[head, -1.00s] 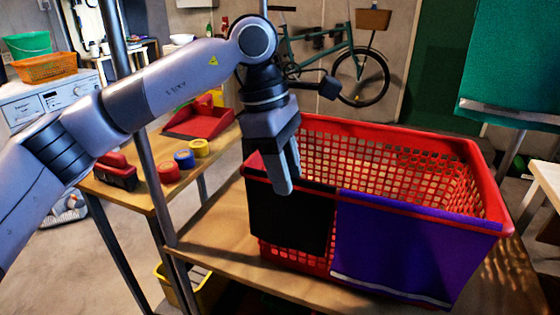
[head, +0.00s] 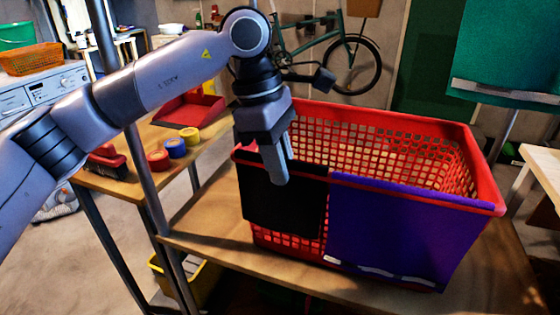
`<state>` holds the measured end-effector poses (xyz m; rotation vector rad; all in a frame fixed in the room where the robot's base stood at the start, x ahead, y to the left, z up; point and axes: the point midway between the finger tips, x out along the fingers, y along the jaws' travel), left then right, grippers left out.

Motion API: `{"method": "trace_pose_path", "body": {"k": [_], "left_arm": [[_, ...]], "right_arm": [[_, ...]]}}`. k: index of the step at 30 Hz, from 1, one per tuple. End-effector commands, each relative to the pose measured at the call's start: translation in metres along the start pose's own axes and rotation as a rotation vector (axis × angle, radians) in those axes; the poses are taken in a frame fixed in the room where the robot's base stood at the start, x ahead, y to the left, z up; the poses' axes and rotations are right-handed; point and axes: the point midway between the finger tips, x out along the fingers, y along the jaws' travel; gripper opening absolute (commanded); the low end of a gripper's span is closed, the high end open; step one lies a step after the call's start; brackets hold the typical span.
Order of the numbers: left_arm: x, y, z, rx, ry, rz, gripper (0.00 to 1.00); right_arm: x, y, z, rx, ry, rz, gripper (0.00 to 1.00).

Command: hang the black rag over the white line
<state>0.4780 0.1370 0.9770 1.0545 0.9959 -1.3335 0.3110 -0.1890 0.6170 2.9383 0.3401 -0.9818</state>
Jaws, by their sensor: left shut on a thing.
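The black rag (head: 285,205) hangs over the front rim of the red basket (head: 475,185), at its left end. My left gripper (head: 275,172) points down at the rag's top edge, at the basket's near left rim. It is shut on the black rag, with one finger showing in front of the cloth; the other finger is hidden. My right gripper is not in view. I cannot make out a white line for hanging in this view.
A purple cloth (head: 395,230) hangs over the basket's front, right beside the rag. The basket stands on a wooden table (head: 215,230). A metal post (head: 150,180) rises to the left. A green cloth (head: 510,45) hangs at upper right. Tape rolls (head: 176,148) lie on the left bench.

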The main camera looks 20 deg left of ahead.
Motion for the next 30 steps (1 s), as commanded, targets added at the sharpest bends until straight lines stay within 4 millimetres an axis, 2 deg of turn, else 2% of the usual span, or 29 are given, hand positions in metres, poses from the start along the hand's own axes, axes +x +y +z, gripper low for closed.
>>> {"method": "trace_pose_path", "body": {"k": [10, 30], "left_arm": [[-0.027, 0.001, 0.007, 0.000, -0.001, 0.001, 0.00], [-0.073, 0.002, 0.019, 0.000, 0.000, 0.002, 0.00]], "right_arm": [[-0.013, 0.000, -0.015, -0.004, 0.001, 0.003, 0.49], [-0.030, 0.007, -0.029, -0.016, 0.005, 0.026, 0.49]]}}
